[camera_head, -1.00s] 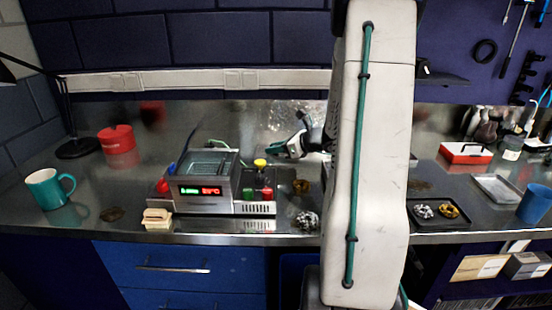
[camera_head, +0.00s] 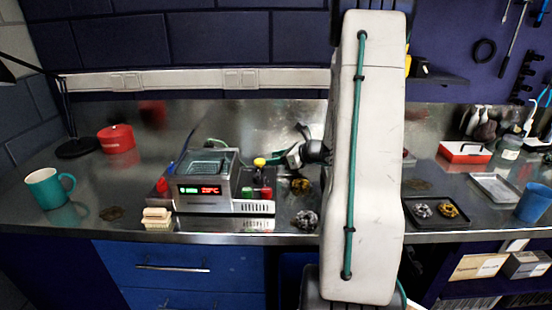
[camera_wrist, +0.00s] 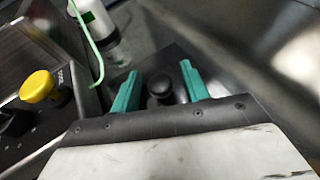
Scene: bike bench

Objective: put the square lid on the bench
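The square lid (camera_wrist: 188,62) is a dark plate with a round black knob (camera_wrist: 160,87), seen in the wrist view ahead of my gripper. My gripper (camera_wrist: 160,88) has green fingers, one on each side of the knob, with a visible gap on both sides. The lid's near part is hidden by my gripper. It seems to lie flat on the steel bench (camera_wrist: 225,30), though contact is hard to tell. In the head view my gripper (camera_head: 280,159) is low behind the right end of the bath unit (camera_head: 210,204); the lid cannot be made out there.
The bath unit has an open top and a yellow knob (camera_wrist: 37,86) close to the left of my gripper. A white bottle (camera_wrist: 95,25) and green cable (camera_wrist: 88,42) are near the lid. Bench right of the lid looks clear.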

